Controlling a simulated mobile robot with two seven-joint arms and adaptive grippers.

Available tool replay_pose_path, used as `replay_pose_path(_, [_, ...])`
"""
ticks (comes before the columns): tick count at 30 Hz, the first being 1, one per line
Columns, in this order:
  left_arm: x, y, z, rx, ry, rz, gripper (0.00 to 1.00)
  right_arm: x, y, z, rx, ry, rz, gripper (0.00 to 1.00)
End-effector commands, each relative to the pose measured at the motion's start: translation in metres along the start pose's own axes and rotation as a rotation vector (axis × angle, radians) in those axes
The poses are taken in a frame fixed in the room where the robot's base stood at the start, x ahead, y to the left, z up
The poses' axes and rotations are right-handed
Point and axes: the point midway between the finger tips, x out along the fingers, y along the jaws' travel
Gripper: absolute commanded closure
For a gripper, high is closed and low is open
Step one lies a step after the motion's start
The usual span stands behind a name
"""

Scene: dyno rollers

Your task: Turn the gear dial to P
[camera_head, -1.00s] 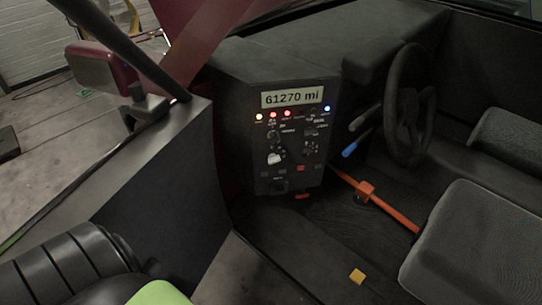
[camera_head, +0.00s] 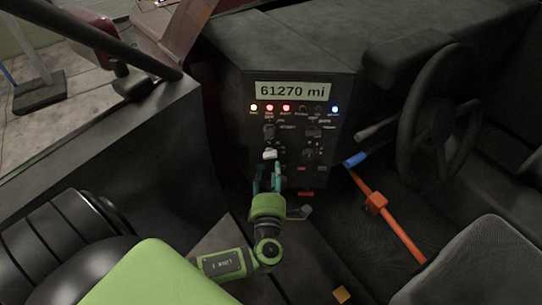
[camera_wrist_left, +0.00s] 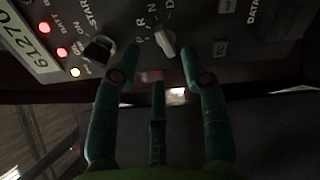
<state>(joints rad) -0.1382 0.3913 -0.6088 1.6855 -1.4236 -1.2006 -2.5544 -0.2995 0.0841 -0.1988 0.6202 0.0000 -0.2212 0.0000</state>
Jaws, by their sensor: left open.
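The gear dial is a pale knob (camera_head: 270,154) low on the left of the dark dashboard panel (camera_head: 345,120). In the left wrist view the knob (camera_wrist_left: 165,42) has the letters P, R, N and D around it. Which letter it points to is not clear. My left gripper (camera_head: 269,170) comes up from below, with its teal fingers just under the knob in the head view. In the left wrist view the fingers (camera_wrist_left: 160,54) are spread and empty, with the knob between and just beyond their tips; contact is not visible. My right gripper is not in view.
A black START/ON switch (camera_wrist_left: 99,49) sits beside the gear dial. A mileage display (camera_head: 292,91) and warning lights are above. An orange bar (camera_head: 400,232), a steering wheel (camera_head: 438,105) and a seat (camera_head: 450,265) are to the right. A dark door (camera_head: 140,150) stands at left.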

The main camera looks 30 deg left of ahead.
Motion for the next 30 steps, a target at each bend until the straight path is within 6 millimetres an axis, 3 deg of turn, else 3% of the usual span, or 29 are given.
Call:
replay_pose_path(9, [0.047, 0.000, -0.001, -0.001, 0.001, -0.001, 0.56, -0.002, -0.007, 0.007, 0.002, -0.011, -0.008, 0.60])
replay_pose_path(21, [0.056, -0.001, -0.001, -0.003, 0.001, -0.004, 0.56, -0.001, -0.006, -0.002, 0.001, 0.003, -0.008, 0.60])
replay_pose_path(24, [0.056, -0.001, -0.001, -0.003, 0.001, -0.004, 0.96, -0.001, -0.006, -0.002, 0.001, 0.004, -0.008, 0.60])
replay_pose_path(25, [0.056, -0.001, -0.001, -0.003, 0.001, -0.004, 1.00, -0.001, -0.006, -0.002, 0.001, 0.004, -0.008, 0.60])
replay_pose_path(30, [0.056, -0.001, -0.001, -0.003, 0.002, -0.004, 1.00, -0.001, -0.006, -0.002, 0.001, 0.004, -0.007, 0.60])
